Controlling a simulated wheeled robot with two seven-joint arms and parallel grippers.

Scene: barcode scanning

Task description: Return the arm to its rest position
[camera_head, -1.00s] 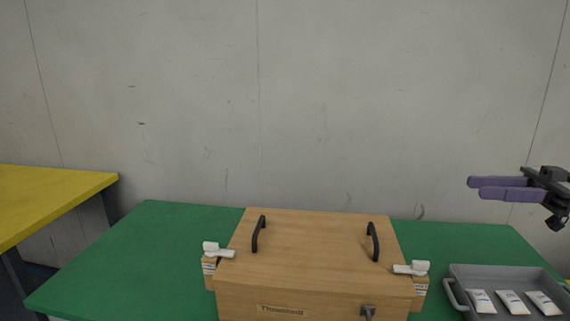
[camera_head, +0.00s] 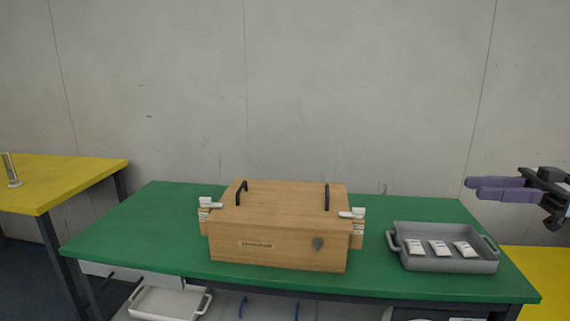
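My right gripper (camera_head: 504,189) is at the right edge of the head view, raised above and to the right of the grey tray. Its two purple fingers point left, with a narrow gap between them, and nothing shows in that gap. My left gripper is not in view.
A wooden box (camera_head: 272,240) with two black handles stands on the green table (camera_head: 140,226), with white scanners (camera_head: 352,213) at its sides. Yellow tables stand left (camera_head: 50,180) and right (camera_head: 535,268). A pale tray (camera_head: 165,303) sits below.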

